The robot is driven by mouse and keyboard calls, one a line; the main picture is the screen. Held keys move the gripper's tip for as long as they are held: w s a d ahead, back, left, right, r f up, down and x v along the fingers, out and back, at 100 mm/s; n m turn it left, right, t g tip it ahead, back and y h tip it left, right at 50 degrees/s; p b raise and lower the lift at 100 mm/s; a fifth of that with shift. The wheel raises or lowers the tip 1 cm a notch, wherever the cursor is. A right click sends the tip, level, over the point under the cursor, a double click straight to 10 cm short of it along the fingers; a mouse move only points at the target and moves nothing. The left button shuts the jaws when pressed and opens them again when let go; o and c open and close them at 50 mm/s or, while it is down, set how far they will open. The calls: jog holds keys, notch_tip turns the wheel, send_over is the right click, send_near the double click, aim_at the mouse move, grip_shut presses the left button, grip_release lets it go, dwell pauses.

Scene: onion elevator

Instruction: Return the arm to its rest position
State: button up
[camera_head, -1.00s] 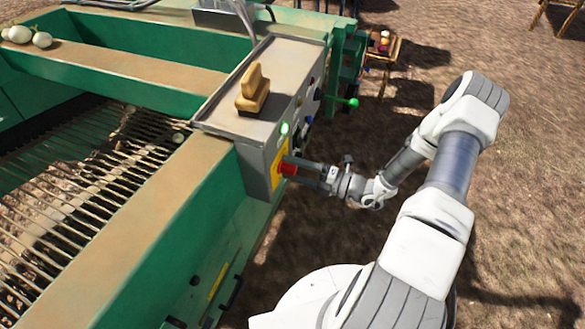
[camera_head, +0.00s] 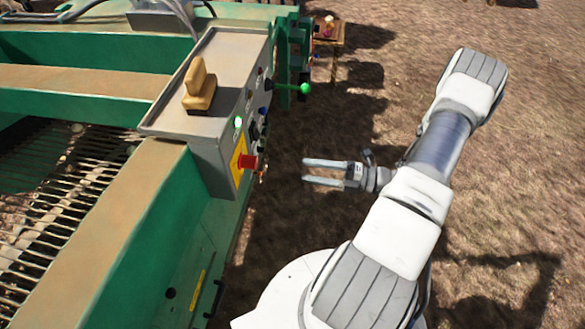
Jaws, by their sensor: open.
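My gripper (camera_head: 306,171) is open and empty, with its two fingers parallel and pointing left. It hangs over bare soil to the right of the grey control box (camera_head: 205,135). A clear gap separates the fingertips from the red emergency button (camera_head: 247,162) on its yellow plate. My white and grey arm reaches up from the base at the bottom and bends at the top right. The forearm is partly hidden behind the upper links.
The green onion elevator (camera_head: 165,220) with its slatted chain fills the left. A green-knobbed lever (camera_head: 304,88) juts right from the control box. A wooden brush (camera_head: 199,86) lies on the box. A small wooden table (camera_head: 332,40) stands behind. The soil on the right is clear.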

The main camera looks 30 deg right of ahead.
jog(key=shift+s+d, duration=0.45)
jog(key=shift+d, duration=0.1)
jog(key=shift+r, duration=0.1)
jog(key=a+r+n+g+h, duration=0.3)
jog(key=a+r+n+g, duration=0.3)
jog(key=r+n, duration=0.4)
jog(key=a+r+n+g+h, duration=0.3)
jog(key=a+r+n+g, duration=0.25)
jog(key=r+n, duration=0.55)
jog(key=s+a+r+n+t+h, duration=0.2)
jog(key=s+r+n+t+h, duration=0.4)
jog(key=n, duration=1.6)
jog(key=s+r+h, duration=0.2)
jog(key=s+r, duration=0.2)
jog(key=shift+h, duration=0.3)
